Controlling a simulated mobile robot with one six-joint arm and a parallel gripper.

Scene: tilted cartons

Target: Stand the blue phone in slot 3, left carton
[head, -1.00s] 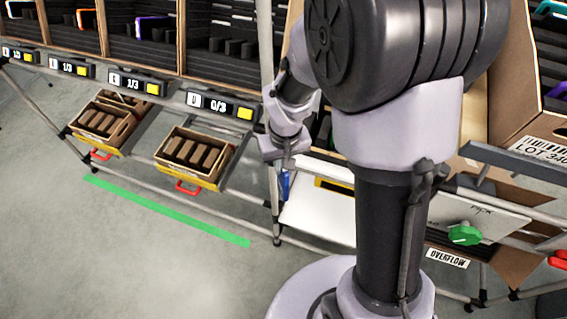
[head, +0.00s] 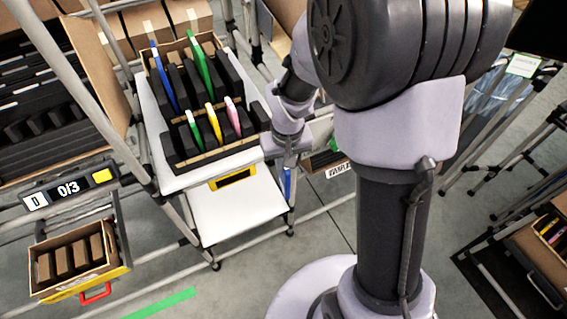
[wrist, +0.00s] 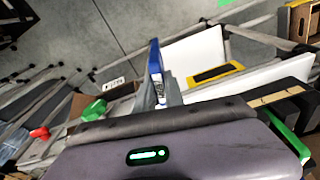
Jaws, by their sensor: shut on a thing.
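My gripper (head: 287,172) hangs below my arm, right of and lower in the picture than the carton. It is shut on the blue phone (head: 287,184), of which only a narrow edge shows in the head view. In the wrist view the blue phone (wrist: 155,58) sticks up from the gripper (wrist: 160,92), clear of other things. A tilted carton (head: 217,151) with black dividers stands on a white stand, left of my arm. Its back row holds another blue phone and a green one; its front row holds green, yellow and pink ones. I see no slot numbers.
A white lower shelf (head: 235,212) with a yellow-framed label (head: 233,179) lies under the carton. A rack post (head: 135,150) stands left of it. Another container (head: 325,160) is mostly hidden behind my arm. Open floor (head: 240,275) lies in front.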

